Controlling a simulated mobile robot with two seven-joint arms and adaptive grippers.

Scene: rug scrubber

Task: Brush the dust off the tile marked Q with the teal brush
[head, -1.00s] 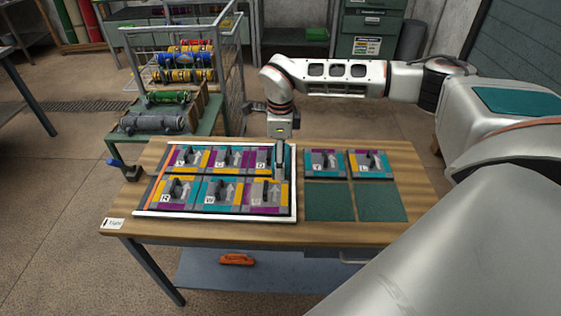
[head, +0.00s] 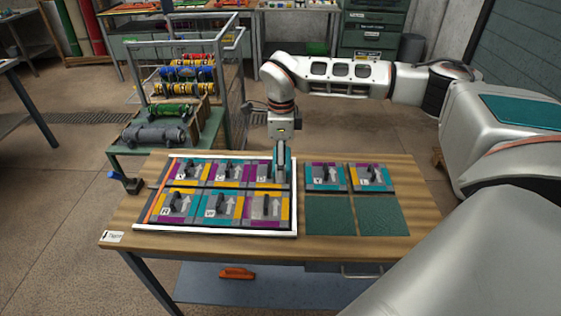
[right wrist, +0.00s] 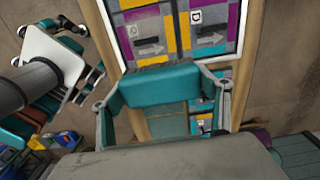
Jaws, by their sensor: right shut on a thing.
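My right gripper (head: 280,172) points down over the right end of the tray's (head: 225,230) upper row, shut on the teal brush (right wrist: 160,88). In the right wrist view the brush lies across between my fingers, its dark bristle edge toward the tiles. Whether the bristles touch a tile cannot be told. Below it is the tile marked D (right wrist: 212,38); beside that is a tile (right wrist: 150,45) whose letter could be C or Q. The lower-right tile (head: 266,207) looks greyish and its letter is unclear, so I cannot say surely which is Q. My left gripper is not in view.
Right of the tray are two more tiles (head: 325,177) and dark green empty squares (head: 330,215). An orange tool (head: 237,272) lies on the shelf below. A trolley with coloured rolls (head: 185,75) stands behind left. The table's right end (head: 425,220) is bare.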

